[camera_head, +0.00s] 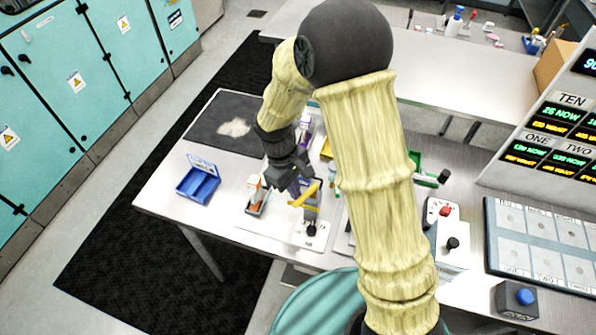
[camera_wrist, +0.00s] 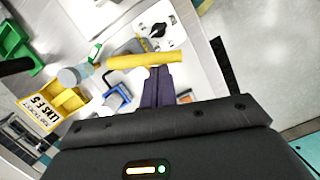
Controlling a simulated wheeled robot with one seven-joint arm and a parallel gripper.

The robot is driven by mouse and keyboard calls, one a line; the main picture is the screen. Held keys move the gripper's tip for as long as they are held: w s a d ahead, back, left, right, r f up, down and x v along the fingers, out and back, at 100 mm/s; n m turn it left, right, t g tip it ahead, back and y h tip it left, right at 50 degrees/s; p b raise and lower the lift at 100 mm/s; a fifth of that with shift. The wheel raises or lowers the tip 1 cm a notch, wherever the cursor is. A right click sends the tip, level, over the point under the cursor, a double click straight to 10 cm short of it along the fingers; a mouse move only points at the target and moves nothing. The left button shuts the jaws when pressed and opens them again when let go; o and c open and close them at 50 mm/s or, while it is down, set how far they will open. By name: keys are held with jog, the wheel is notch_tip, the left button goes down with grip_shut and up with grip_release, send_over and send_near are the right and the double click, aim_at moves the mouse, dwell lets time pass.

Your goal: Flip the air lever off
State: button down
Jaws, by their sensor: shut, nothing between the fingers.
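The air lever appears to be the yellow bar handle (camera_head: 306,194) at the front of the bench, left of my arm in the head view. In the wrist view the yellow lever (camera_wrist: 145,60) lies crosswise just beyond my fingertips, its left end near a grey round fitting (camera_wrist: 70,77). My gripper (camera_wrist: 160,70) is shut and empty, with its dark fingers together. The fingertips are right by the lever's right half; I cannot tell whether they touch it. In the head view my gripper (camera_head: 298,187) is close to the lever and partly hides the things behind it.
A white plate with a black knob (camera_head: 311,230) sits in front of the lever. A blue bin (camera_head: 198,184) and a small tray (camera_head: 257,202) stand to the left. A yellow labelled bin (camera_wrist: 55,108) and a green bin (camera_wrist: 14,45) show in the wrist view. My arm hides the bench middle.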

jog(key=shift+s+d+n+t, duration=0.3)
jog(key=shift+s+n, duration=0.15)
jog(key=shift+n, duration=0.6)
jog(key=shift+s+d+n+t, duration=0.25)
jog(key=shift+s+n, duration=0.15)
jog(key=shift+n, duration=0.65)
jog(key=shift+h, duration=0.3)
jog(key=w+a+r+b, duration=0.2)
jog(key=a+r, duration=0.4)
jog(key=r, duration=0.3)
jog(key=shift+w, duration=0.2)
jog(key=shift+d, duration=0.1)
jog(key=s+d+m+t+y, duration=0.1)
jog(key=s+d+m, duration=0.2)
jog(key=d+m, duration=0.4)
jog(key=s+d+f+m+t+y, duration=0.1)
jog(key=s+d+m+t, duration=0.1)
jog(key=s+d+m, duration=0.2)
jog(key=d+m, duration=0.3)
jog(key=d, duration=0.5)
jog(key=shift+m+y, duration=0.3)
jog(key=shift+y, duration=0.1)
